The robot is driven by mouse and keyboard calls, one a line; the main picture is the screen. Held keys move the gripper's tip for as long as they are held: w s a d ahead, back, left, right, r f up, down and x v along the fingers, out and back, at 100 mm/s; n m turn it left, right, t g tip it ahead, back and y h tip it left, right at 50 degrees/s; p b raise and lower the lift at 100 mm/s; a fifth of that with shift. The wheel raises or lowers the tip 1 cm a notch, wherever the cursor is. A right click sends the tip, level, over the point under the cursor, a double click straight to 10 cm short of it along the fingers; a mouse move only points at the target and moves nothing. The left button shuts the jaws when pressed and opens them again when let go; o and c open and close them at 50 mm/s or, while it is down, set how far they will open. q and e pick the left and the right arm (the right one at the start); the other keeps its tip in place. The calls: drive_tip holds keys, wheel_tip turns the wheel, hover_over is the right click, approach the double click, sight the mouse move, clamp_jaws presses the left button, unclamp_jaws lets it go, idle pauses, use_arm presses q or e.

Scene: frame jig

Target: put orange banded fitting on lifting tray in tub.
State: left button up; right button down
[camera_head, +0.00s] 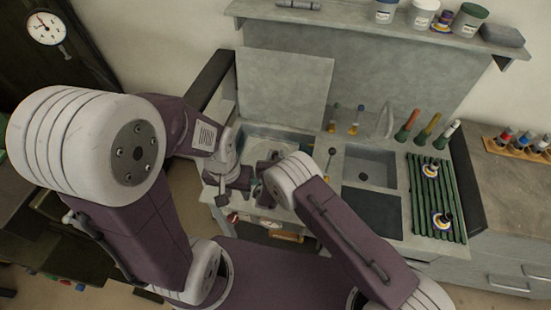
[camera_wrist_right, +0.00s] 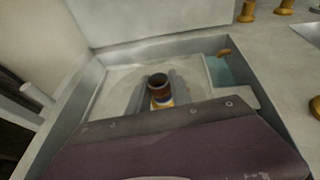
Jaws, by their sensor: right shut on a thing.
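My right gripper (camera_wrist_right: 160,84) is shut on a banded fitting (camera_wrist_right: 159,92), with a dark top, a brown-orange body and a blue and white band lower down. It holds the fitting over the tub (camera_wrist_right: 68,118). A pale flat surface inside the tub, seemingly the lifting tray (camera_wrist_right: 112,88), lies below; contact between it and the fitting cannot be judged. In the head view the tub (camera_head: 308,141) is partly covered by my arms. My left gripper (camera_head: 238,184) is at the tub's near left side; its jaw opening is unclear.
Two fittings (camera_head: 431,170) (camera_head: 443,218) stand on the green slatted rack (camera_head: 420,200) at right. A sink (camera_head: 368,165) lies between tub and rack. Teal liquid (camera_wrist_right: 222,72) shows at the tub's right side. A shelf (camera_head: 350,18) with jars runs along the back.

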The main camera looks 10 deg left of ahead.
drive_tip(key=shift+w, duration=0.2)
drive_tip(key=c, duration=1.5)
unclamp_jaws()
drive_tip(key=o, duration=0.3)
drive_tip(key=shift+s, duration=0.1)
drive_tip(key=shift+o, duration=0.2)
drive_tip(key=shift+r, duration=0.2)
drive_tip(key=v, duration=1.2)
